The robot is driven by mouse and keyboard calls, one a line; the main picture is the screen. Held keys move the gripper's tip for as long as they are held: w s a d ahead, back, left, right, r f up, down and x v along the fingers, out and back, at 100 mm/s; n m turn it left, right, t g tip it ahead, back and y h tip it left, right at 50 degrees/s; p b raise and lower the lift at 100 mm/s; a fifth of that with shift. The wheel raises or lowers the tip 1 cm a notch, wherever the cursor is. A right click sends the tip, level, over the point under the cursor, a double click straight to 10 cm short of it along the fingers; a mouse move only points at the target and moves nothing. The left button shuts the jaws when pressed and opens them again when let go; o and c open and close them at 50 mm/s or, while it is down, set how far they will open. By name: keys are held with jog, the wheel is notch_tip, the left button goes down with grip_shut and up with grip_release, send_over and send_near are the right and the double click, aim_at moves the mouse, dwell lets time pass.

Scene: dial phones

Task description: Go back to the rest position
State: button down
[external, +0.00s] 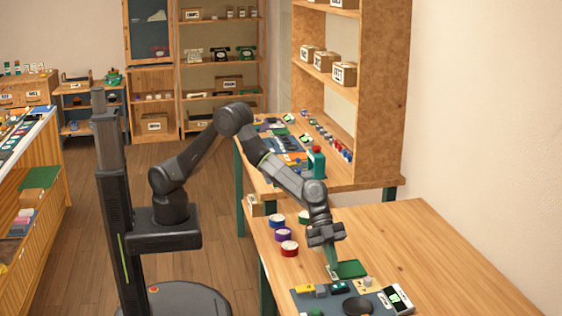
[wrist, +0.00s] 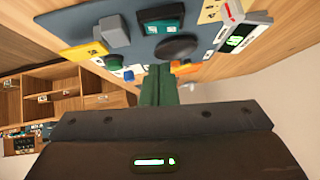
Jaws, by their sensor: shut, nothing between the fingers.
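My gripper (external: 331,271) points down at the near workbench (external: 440,240) in the external view. Its fingertips are close to the left edge of a small green pad (external: 352,269); I cannot tell whether they touch it. The fingers are together with nothing held. In the wrist view the dark gripper body fills the bottom, and a dark green shape shows just beyond it. My arm is stretched out and bent downward, away from my column.
A blue-grey mat (wrist: 145,41) holds a black round piece (wrist: 176,47) and several small parts. Red (external: 289,248), purple (external: 283,234) and blue (external: 277,220) round containers stand left of my gripper. A wooden shelf (external: 381,95) rises behind. The bench's right side is clear.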

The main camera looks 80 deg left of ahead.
jog(key=shift+w+r+t+p, duration=0.3)
jog(key=shift+w+r+p, duration=0.15)
jog(key=shift+p, duration=0.35)
jog(key=shift+w+f, duration=0.1)
jog(key=shift+a+b, duration=0.2)
jog(key=shift+b, duration=0.1)
jog(key=shift+a+r, duration=0.2)
jog(key=shift+r, duration=0.15)
